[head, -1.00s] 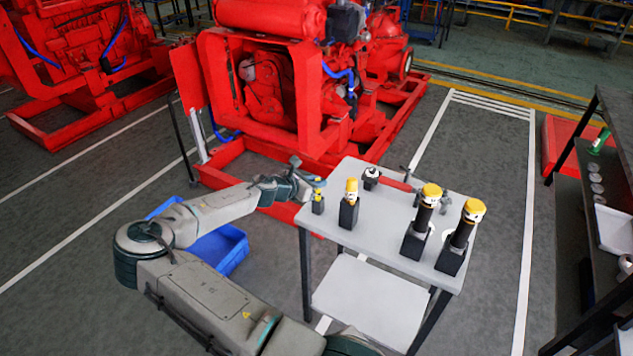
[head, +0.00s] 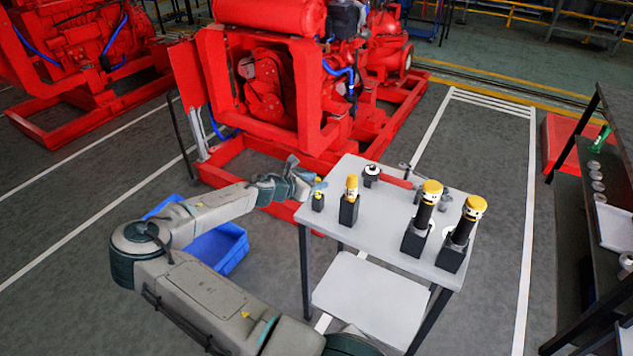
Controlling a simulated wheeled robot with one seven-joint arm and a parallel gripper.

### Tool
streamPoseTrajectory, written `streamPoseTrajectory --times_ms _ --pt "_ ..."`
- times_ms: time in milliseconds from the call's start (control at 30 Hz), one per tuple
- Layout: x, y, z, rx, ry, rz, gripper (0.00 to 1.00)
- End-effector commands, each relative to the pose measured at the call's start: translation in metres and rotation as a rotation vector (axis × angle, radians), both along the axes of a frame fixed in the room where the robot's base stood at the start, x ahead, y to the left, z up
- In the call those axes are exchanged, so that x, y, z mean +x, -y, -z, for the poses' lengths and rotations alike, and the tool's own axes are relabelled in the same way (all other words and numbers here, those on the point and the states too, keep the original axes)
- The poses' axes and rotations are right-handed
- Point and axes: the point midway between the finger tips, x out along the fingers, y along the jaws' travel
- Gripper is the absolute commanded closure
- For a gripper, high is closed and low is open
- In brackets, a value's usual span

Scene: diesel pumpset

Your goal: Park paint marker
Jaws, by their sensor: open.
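The table (head: 385,220) also bears a yellow-capped item in a black block (head: 349,208), two taller yellow-capped tools (head: 420,222) (head: 463,236) in black holders, and a red-handled tool (head: 398,183). A blue bin (head: 232,250) is on the floor. The red pumpset (head: 270,95) stands behind.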

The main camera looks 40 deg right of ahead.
Motion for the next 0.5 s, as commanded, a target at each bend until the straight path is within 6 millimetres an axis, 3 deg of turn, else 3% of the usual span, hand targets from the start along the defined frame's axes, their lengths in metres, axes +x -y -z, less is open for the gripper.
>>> streamPoseTrajectory --times_ms 500 --pt "-0.007 -0.096 -0.038 0.001 0.003 -0.004 0.59"
